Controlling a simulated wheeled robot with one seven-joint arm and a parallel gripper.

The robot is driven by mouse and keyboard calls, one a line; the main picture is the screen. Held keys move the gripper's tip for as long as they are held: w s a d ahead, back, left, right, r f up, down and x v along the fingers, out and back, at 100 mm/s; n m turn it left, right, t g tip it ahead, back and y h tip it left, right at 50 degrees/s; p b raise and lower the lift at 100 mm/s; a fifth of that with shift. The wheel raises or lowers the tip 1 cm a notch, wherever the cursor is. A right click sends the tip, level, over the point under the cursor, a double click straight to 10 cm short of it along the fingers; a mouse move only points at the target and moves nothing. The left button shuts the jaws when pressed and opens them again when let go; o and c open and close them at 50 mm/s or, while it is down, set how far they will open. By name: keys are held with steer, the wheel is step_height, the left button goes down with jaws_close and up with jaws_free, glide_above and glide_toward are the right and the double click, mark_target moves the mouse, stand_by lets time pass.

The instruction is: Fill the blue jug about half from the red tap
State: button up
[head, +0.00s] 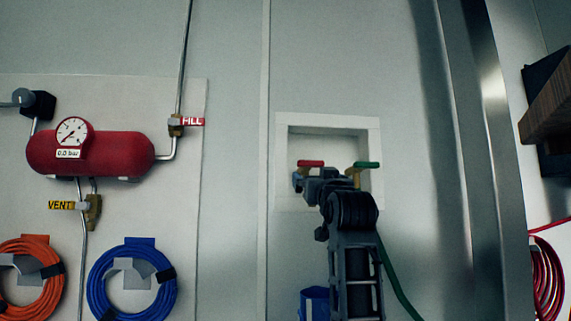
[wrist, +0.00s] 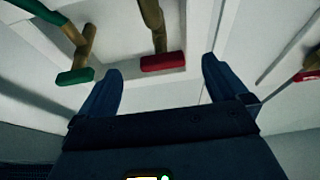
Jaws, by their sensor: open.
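The red tap (head: 310,163) sits at the left in a white recessed wall box, its red handle level in the head view. In the wrist view the red handle (wrist: 164,62) shows ahead, between the fingertips in the picture. My gripper (wrist: 160,80) is open and empty; in the head view it (head: 300,180) is just below and in front of the red tap. I cannot tell whether a finger touches it. The blue jug (head: 315,303) shows only partly at the bottom edge, left of my forearm; its inside and any water are hidden.
A green-handled tap (head: 367,165) with a green hose (head: 396,280) is right of the red tap. The white wall box (head: 328,122) frames both. At left are a red tank (head: 90,152) with a gauge, and orange and blue (head: 132,280) hose coils.

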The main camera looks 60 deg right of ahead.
mark_target(312, 162)
steer(key=shift+h, duration=0.3)
steer(key=shift+w+d+r+p, duration=0.5)
steer(key=shift+w+d+r, duration=0.75)
steer(key=shift+r, duration=0.2)
steer(key=shift+w+d+r+p, duration=0.45)
steer(key=shift+w+d+r, duration=0.7)
steer(key=shift+d+r, duration=0.25)
steer(key=shift+c, duration=0.3)
steer(key=c, duration=0.9)
steer(key=shift+o, duration=0.2)
steer(key=shift+m, duration=0.3)
